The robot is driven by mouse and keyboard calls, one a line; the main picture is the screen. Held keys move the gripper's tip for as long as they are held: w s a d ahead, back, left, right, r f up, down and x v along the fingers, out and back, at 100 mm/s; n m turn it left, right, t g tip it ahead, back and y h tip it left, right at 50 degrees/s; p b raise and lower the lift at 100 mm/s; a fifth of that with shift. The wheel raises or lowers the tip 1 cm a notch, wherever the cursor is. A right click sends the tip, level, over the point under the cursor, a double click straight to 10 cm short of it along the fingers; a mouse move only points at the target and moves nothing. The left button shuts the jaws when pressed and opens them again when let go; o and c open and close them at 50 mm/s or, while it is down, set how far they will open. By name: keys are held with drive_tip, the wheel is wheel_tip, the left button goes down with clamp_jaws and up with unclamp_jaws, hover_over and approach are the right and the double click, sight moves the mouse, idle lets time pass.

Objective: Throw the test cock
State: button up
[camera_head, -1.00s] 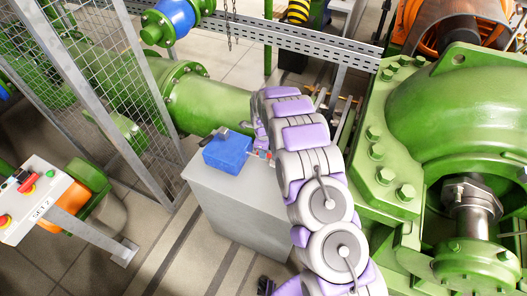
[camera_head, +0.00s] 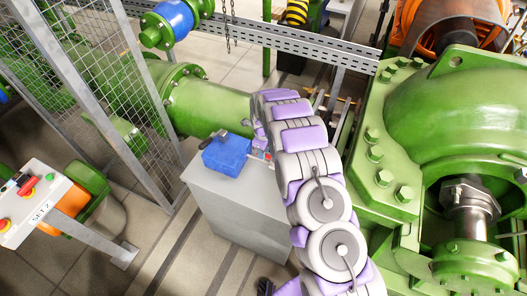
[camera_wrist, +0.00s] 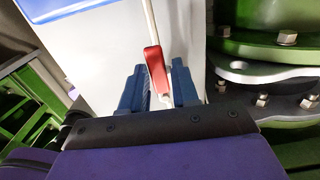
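The test cock appears to be the red lever handle (camera_wrist: 156,68) in the wrist view, on a thin pale rod that runs up out of the picture. My gripper (camera_wrist: 159,84) has two blue fingers spread apart, one on each side of the handle's lower end. A gap shows between each finger and the handle, clearest on the left. In the head view my arm hides most of my gripper, and only a bit of red shows beside the blue box, too small to make out.
A grey cabinet (camera_head: 236,205) carries a blue box (camera_head: 227,155) with a dark fitting. A large green pump casing (camera_head: 440,110) stands close on the right. A mesh fence (camera_head: 100,75) and a control post (camera_head: 37,205) stand on the left. Green flanges (camera_wrist: 270,50) are near my gripper's right.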

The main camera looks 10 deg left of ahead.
drive_tip(key=shift+o, duration=1.4)
drive_tip(key=shift+s, duration=0.1)
wheel_tip(320, 180, up, 17)
drive_tip(key=shift+r, duration=0.15)
